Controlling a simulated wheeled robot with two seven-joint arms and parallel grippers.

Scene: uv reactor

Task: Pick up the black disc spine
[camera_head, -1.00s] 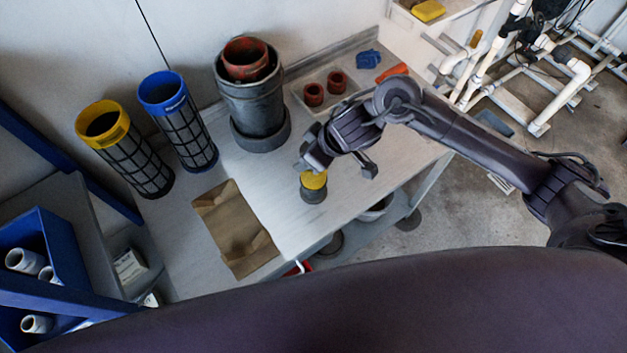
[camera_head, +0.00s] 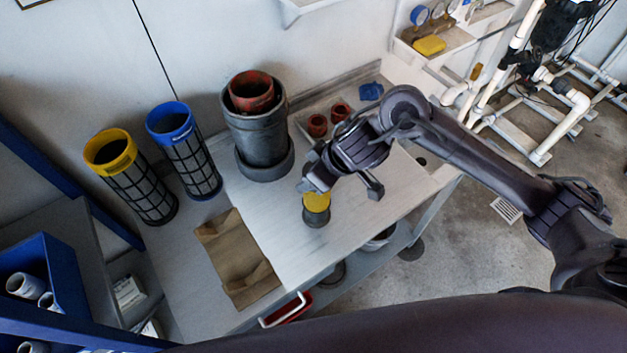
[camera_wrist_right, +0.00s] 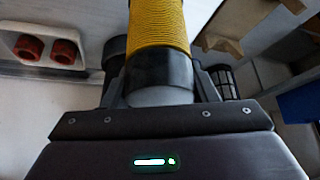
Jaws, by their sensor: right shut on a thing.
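In the right wrist view, the black disc spine (camera_wrist_right: 158,72) shows as a smooth black collar under a yellow ribbed stack (camera_wrist_right: 160,25). My right gripper (camera_wrist_right: 160,92) is shut on the black collar, with one finger on each side of it. In the head view, the dark, yellow-topped piece (camera_head: 316,219) is under my right gripper (camera_head: 343,186), over the bench near its front edge. The gripper partly hides its top, and I cannot tell whether its base touches the bench. My left gripper is not in view.
A grey housing (camera_head: 262,140) with a red-brown ring stands behind on the bench (camera_head: 285,215). A tray with two red-brown cups (camera_head: 317,125) is near the back. Blue-topped (camera_head: 190,165) and yellow-topped (camera_head: 140,185) mesh cylinders stand left.

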